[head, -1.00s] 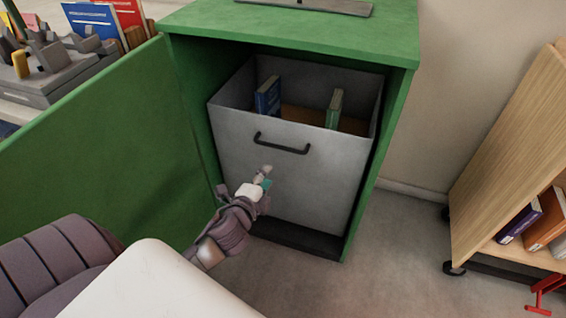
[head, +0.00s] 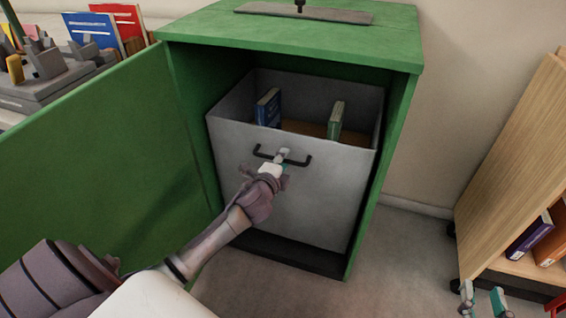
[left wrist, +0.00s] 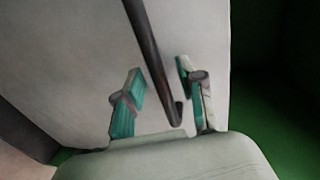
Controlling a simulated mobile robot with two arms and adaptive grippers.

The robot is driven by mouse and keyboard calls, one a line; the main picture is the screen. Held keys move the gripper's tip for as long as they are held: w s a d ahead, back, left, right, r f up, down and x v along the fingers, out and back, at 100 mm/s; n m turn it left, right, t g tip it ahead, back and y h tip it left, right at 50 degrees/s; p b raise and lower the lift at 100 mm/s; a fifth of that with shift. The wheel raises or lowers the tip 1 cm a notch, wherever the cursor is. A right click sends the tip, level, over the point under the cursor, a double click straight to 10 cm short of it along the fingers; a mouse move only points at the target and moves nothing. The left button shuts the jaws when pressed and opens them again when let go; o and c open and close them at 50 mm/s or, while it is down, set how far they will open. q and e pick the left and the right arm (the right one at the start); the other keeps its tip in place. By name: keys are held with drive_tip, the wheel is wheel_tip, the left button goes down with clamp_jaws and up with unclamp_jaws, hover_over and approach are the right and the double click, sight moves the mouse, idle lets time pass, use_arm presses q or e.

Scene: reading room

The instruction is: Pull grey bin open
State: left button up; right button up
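The grey bin (head: 300,195) stands inside the green cabinet (head: 290,40). Its black bar handle (head: 298,162) is on the front, near the upper edge. My left gripper (head: 283,156) is at the handle's middle. In the left wrist view, its teal-padded fingers (left wrist: 158,78) are open on either side of the handle (left wrist: 150,50), with gaps showing between bar and pads. The bin's front face (left wrist: 75,60) lies just behind. My right gripper (head: 484,298) is at the bottom right edge, open and empty, partly cut off.
The green cabinet door (head: 100,165) stands open on the left. A blue book (head: 268,108) and a green book (head: 336,120) are in the bin. A wooden book cart (head: 515,165) stands at right. Floor (head: 390,250) between cabinet and cart is clear.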

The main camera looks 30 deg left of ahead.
use_arm(q)
drive_tip(key=shift+w, duration=0.2)
drive_tip(key=c, duration=0.7)
clamp_jaws()
drive_tip(key=shift+f, duration=0.1)
